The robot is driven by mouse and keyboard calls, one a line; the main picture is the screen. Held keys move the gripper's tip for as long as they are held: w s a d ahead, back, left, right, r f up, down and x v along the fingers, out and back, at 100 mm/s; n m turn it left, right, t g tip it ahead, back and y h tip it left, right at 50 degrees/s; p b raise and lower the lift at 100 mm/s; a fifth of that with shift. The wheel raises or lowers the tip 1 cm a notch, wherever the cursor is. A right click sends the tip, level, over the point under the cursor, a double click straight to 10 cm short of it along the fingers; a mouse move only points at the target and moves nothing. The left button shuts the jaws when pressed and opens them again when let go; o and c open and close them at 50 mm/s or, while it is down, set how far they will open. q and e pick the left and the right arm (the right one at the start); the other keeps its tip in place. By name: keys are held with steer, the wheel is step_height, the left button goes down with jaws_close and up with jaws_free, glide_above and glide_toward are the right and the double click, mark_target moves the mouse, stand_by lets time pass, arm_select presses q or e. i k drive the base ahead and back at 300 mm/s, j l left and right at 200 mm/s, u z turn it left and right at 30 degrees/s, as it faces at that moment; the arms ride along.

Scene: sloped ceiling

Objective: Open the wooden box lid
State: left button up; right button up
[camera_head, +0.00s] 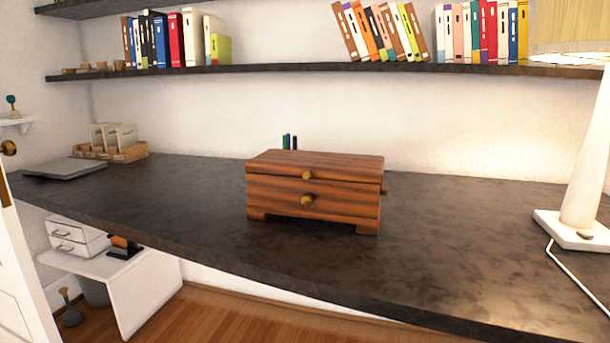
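A wooden box (275,191) with reddish-brown striped grain stands on the dark desk, near the middle of the head view. Its lid (330,162) lies flat on top and looks closed, with a small brass knob (307,175) on its front edge. A larger brass knob (307,200) sits on the front face below. A small dark peg sticks out at the box's right side. Neither of my grippers shows in this view.
The dark desk (440,240) is clear around the box. A white lamp (583,180) with a cord stands at right. A flat grey item (66,169) and a wooden tray (128,153) are at left. Pens stand behind the box. Shelves (300,70) with books hang above.

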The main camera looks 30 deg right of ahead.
mark_target(363, 169)
steer(key=j+z, duration=0.1)
steer(key=z, duration=0.3)
steer(key=k+z, duration=0.1)
steer(key=z, duration=0.3)
steer(key=k+j+z, duration=0.1)
steer(key=z, duration=0.7)
steer(key=k, duration=0.15)
steer(key=i, duration=0.35)
